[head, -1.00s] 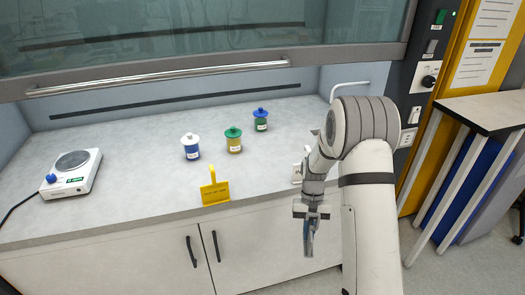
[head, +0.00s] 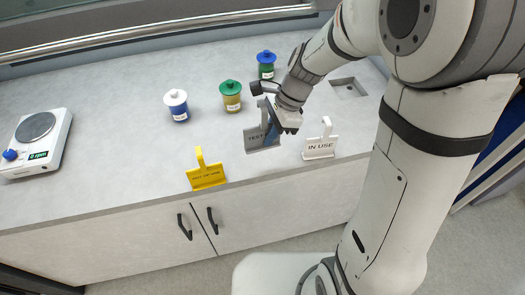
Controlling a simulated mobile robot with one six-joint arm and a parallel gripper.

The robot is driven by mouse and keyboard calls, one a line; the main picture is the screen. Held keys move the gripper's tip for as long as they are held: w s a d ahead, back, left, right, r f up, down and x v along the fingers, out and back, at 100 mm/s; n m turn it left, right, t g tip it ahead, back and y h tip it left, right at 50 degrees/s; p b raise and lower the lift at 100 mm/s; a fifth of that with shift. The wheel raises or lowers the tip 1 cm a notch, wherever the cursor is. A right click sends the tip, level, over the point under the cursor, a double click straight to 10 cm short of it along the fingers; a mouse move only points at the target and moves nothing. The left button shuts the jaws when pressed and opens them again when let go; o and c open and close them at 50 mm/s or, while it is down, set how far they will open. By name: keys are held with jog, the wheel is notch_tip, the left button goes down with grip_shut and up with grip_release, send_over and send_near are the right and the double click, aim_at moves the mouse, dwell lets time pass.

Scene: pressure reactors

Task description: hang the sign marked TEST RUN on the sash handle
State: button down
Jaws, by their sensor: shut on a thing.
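The grey sign (head: 255,140) stands on the worktop near its front edge, with the letters TEST visible; the rest of its lettering is hidden behind my gripper. My gripper (head: 271,128) is at the sign's right side, pointing down, and is shut on the sign. I cannot tell whether the sign's foot touches the worktop. The sash handle (head: 160,43) is the long metal bar along the bottom of the fume hood's sash, across the top of the head view; no sign shows on its visible part.
A yellow sign (head: 207,177) stands left of the grey one, a white IN USE sign (head: 319,148) right. Behind are jars with white (head: 177,104), green (head: 231,95) and blue (head: 266,65) lids. A balance (head: 37,143) stands far left. The worktop between balance and jars is clear.

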jog(key=shift+w+d+r, duration=0.1)
jog(key=shift+w+r, duration=0.05)
jog(key=shift+w, duration=0.05)
send_near(263, 166)
jog(key=shift+x, duration=2.4)
jog(key=c, duration=1.6)
grip_release()
jog(key=shift+o, duration=0.2)
jog(key=shift+b, duration=0.3)
